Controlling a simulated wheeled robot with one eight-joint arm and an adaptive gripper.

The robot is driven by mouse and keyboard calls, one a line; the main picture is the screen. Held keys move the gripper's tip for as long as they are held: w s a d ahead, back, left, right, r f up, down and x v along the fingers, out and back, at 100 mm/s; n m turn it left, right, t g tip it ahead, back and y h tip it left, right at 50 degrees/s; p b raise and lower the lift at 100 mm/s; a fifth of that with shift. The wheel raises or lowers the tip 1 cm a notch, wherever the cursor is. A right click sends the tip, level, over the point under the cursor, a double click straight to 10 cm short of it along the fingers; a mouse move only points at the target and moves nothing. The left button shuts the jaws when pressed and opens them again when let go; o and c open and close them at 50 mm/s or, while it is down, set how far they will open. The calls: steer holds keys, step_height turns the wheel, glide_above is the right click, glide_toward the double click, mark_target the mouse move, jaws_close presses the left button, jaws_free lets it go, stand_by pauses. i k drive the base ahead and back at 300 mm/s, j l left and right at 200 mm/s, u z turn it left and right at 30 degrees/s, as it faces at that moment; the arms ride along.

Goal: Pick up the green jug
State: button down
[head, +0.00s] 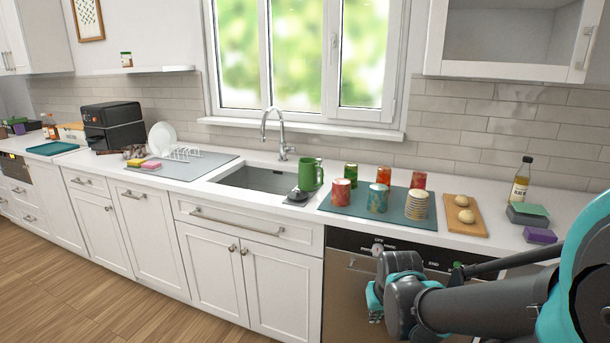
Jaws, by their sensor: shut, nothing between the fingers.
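The green jug (311,173) stands upright on the counter just right of the sink, near the teal mat. My gripper (376,312) is low at the lower right, in front of the dishwasher and below the counter top. It is well apart from the jug, shut and empty. My arm links hide part of the gripper.
The teal mat (340,208) right of the jug holds several cups and cans. Further right are a wooden board (478,228) with two round pale items, a bottle (521,184) and sponges. The sink (255,179) and faucet (282,135) lie left of the jug.

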mark_target(308, 166)
steer(key=l+z, duration=0.35)
steer(key=i+l+z, duration=0.1)
steer(key=l+z, duration=0.25)
steer(key=j+z, duration=0.1)
steer(key=z, duration=0.95)
